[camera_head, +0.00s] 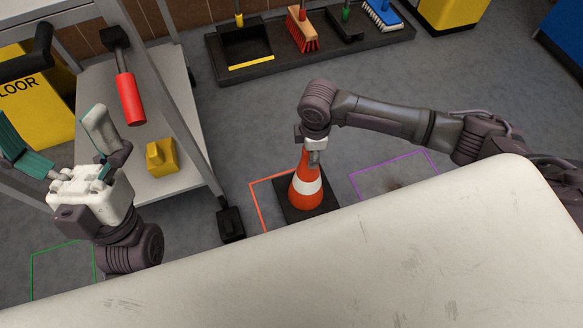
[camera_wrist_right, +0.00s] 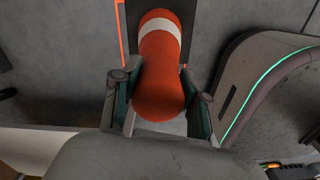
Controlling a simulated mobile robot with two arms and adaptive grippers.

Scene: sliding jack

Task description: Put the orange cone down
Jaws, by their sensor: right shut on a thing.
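The orange cone (camera_head: 306,192) has a white band and a dark square base. It stands upright at the orange floor outline (camera_head: 258,184) in the head view; whether the base touches the floor is hard to tell. My right gripper (camera_head: 313,157) points down and is shut on the cone's top. In the right wrist view the cone (camera_wrist_right: 160,75) sits between the two fingers of the right gripper (camera_wrist_right: 161,108). My left gripper (camera_head: 60,148) is open and empty at the left, its fingers spread wide.
A grey cart (camera_head: 180,110) with a red-handled tool (camera_head: 129,98) and a yellow block (camera_head: 162,157) stands at the left. A purple floor outline (camera_head: 420,160) lies right of the cone. A pale surface (camera_head: 330,265) fills the front. Brushes stand in a dark tray (camera_head: 290,66) behind.

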